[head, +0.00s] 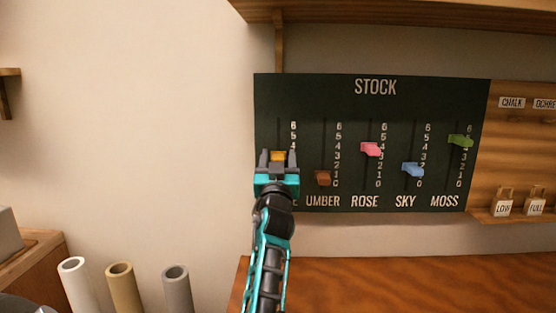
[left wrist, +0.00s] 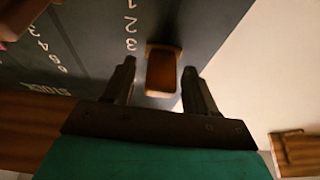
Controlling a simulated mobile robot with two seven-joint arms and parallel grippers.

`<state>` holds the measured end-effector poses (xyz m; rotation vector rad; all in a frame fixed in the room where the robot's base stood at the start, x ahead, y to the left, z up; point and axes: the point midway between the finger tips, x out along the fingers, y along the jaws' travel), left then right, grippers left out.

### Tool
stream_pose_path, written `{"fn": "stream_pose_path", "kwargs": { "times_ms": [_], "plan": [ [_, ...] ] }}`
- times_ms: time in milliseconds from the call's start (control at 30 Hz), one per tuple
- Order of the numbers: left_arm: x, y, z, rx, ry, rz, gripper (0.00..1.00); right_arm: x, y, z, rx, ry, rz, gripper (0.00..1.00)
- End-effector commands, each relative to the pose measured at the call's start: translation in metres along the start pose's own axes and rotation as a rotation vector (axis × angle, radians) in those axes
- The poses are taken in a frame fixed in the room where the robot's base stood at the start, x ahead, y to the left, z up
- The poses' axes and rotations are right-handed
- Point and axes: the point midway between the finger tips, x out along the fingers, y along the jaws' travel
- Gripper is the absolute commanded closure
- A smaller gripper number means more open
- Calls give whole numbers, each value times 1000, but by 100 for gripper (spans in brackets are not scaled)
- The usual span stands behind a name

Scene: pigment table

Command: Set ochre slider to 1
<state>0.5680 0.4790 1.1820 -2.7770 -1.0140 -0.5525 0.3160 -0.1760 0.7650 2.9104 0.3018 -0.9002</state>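The ochre slider (head: 278,155) is a small orange-yellow knob on the leftmost track of the dark STOCK board (head: 330,90). It sits around the 3 mark; the exact mark is hard to tell. In the left wrist view the knob (left wrist: 162,72) looks brown-orange and lies between the fingers. My left gripper (head: 277,160) is open around it, with a finger on each side (left wrist: 158,68) and visible gaps. The arm hides most of the ochre label and the lower numbers of its track. My right gripper is not in view.
The umber slider (head: 323,178) is close on the right, near the bottom. Rose (head: 371,149), sky (head: 412,169) and moss (head: 460,140) sliders follow. A wooden shelf (head: 400,10) is above and a wooden tabletop (head: 400,285) below. The wall left of the board is clear.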

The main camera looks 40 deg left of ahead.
Motion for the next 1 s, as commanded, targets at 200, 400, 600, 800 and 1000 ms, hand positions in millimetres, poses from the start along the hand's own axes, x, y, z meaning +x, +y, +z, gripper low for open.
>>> {"fn": "stream_pose_path", "kwargs": {
  "times_ms": [200, 400, 600, 800, 1000],
  "plan": [
    [0, 0, 0, 0, 0, 0, 65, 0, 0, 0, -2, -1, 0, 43],
    [0, 0, 0, 0, 0, 0, 84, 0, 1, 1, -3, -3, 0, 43],
    [0, 0, 0, 0, 0, 0, 100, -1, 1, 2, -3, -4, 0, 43],
    [0, 0, 0, 0, 0, 0, 100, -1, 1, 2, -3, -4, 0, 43],
    [-5, 0, 12, -1, 0, 0, 100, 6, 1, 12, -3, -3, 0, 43]
  ]
}}
